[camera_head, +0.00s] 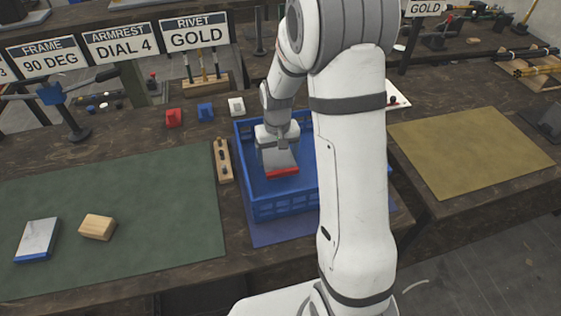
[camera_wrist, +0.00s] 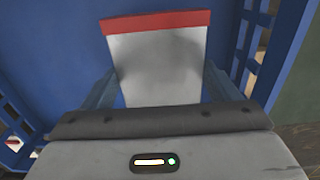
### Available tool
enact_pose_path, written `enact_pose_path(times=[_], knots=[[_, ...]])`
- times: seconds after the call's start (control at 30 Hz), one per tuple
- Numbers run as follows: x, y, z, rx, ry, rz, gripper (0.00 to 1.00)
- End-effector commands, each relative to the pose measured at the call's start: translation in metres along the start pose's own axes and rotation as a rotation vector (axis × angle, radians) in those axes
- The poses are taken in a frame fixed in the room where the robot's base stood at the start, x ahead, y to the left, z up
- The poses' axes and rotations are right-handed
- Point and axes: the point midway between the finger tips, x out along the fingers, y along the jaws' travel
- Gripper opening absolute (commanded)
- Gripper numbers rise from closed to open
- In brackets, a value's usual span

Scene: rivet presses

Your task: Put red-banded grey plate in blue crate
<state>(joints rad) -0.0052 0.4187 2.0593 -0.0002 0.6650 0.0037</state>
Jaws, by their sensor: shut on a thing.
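The red-banded grey plate (camera_head: 282,171) is held in my gripper (camera_head: 280,158), inside the walls of the blue crate (camera_head: 283,207). The wrist view shows the grey plate (camera_wrist: 157,70) with its red band at the far end, between my gripper's fingers (camera_wrist: 160,88). The blue crate wall (camera_wrist: 283,60) stands at the right of that view and blue fills the area beyond the plate. Whether the plate touches the crate floor I cannot tell. My arm hides the crate's right part in the head view.
A green mat (camera_head: 110,210) at left holds a blue-banded grey plate (camera_head: 38,240) and a wooden block (camera_head: 97,227). Red (camera_head: 173,117), blue (camera_head: 205,112) and white (camera_head: 236,106) blocks stand behind the crate's left side. A yellow mat (camera_head: 470,150) at right is bare.

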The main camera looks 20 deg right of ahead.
Motion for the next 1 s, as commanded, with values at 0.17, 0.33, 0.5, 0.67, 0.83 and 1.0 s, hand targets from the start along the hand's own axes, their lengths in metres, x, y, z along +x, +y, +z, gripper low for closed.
enact_pose_path(times=[0.17,0.33,0.5,0.67,0.83,1.0], knots=[[0.014,0.001,0.000,0.003,-0.001,0.000,0.38],[0.036,0.002,0.000,0.004,0.000,0.000,0.38],[0.038,0.002,-0.001,0.004,0.004,0.000,0.38],[0.040,0.002,-0.001,0.005,0.003,0.000,0.38],[0.041,0.002,0.000,0.005,0.002,0.000,0.91],[0.041,0.003,0.000,0.005,0.002,0.000,1.00]])
